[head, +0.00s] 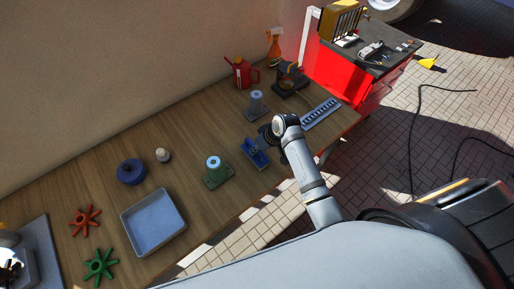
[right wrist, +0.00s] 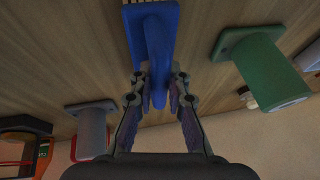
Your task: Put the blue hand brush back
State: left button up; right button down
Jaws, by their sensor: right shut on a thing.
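The blue hand brush (head: 254,155) shows just left of my right gripper (head: 265,138), over the wooden table near its front edge. In the right wrist view my right gripper (right wrist: 158,95) is shut on the handle of the brush (right wrist: 152,35), with a finger on each side. Pale bristles show at the top edge of that view. I cannot tell whether the brush touches the table. My left gripper is not in view.
A green-based stand (head: 217,174) is left of the brush, and a grey stand (head: 257,105) is behind it. A socket rail (head: 320,114) lies to the right. A grey-blue tray (head: 153,222), a blue round pot (head: 131,172) and star-shaped knobs (head: 85,220) are further left.

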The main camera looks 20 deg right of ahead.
jog(key=c, duration=1.3)
grip_release()
jog(key=b+v, duration=0.2)
jog(key=v, duration=1)
jog(key=shift+r, duration=0.2)
